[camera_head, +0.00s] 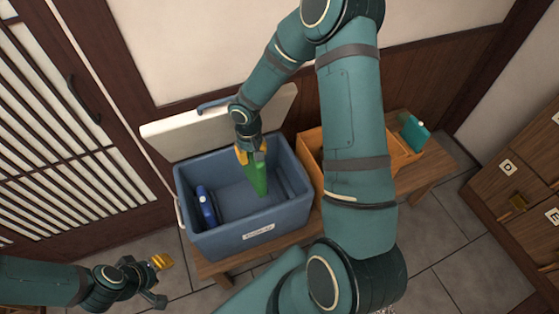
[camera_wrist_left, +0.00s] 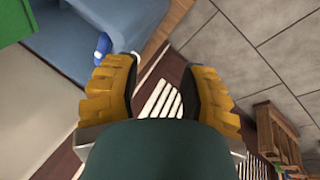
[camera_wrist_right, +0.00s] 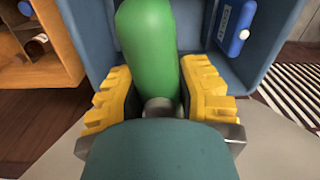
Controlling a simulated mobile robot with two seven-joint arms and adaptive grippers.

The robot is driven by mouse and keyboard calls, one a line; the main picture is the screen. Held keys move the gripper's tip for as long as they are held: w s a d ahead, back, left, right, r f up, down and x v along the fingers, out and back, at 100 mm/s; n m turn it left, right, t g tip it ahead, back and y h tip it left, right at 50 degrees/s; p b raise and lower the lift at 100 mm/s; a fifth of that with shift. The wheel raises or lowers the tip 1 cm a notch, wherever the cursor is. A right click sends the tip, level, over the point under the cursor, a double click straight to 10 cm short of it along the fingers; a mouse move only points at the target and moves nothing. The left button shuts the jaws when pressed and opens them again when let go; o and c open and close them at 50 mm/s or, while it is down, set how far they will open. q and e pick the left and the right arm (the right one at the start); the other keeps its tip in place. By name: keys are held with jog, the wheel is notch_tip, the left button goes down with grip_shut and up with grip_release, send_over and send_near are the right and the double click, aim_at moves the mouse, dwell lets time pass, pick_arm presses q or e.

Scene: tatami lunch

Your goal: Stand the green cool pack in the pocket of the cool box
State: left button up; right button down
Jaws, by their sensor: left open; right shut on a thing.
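The green cool pack (camera_head: 260,178) is held by my right gripper (camera_head: 250,150), tilted over the open blue cool box (camera_head: 245,222), its lower end inside the rim outline. In the right wrist view both yellow fingers (camera_wrist_right: 160,100) are closed on the pack (camera_wrist_right: 148,45) near its end. A blue cool pack (camera_head: 207,205) stands against the left inner wall of the box; it also shows in the right wrist view (camera_wrist_right: 236,25). The pocket cannot be made out clearly. My left gripper (camera_head: 160,262) is open and empty, left of and in front of the box.
The box stands on a wooden bench (camera_head: 215,268), its pale lid (camera_head: 180,135) open behind. An orange wooden crate (camera_head: 308,145) stands to the right, partly hidden by my right arm, with a teal item (camera_head: 413,132) at its far end. Wooden drawers (camera_head: 525,190) stand far right.

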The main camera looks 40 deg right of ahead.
pick_arm(q)
notch_tip(320, 180, down, 8)
jog(key=s+b, duration=0.2)
jog(key=b, duration=0.5)
jog(key=shift+f+g+b, duration=0.25)
jog(key=shift+g+b, duration=0.05)
jog(key=shift+g, duration=0.1)
pick_arm(e)
jog(key=d+f+m, duration=0.1)
jog(key=d+f, duration=0.9)
jog(key=f, duration=0.5)
jog(key=shift+d+f+m, duration=0.15)
jog(key=shift+d+m, duration=0.15)
pick_arm(q)
jog(key=shift+a+f+b, duration=0.1)
jog(key=shift+f+b, duration=0.55)
pick_arm(e)
jog(key=shift+f, duration=0.35)
pick_arm(q)
jog(key=shift+f+b, duration=0.75)
pick_arm(e)
jog(key=shift+s+f, duration=0.1)
jog(key=shift+f, duration=0.75)
pick_arm(q)
jog(key=shift+f+b, duration=0.75)
pick_arm(e)
jog(key=shift+f, duration=0.75)
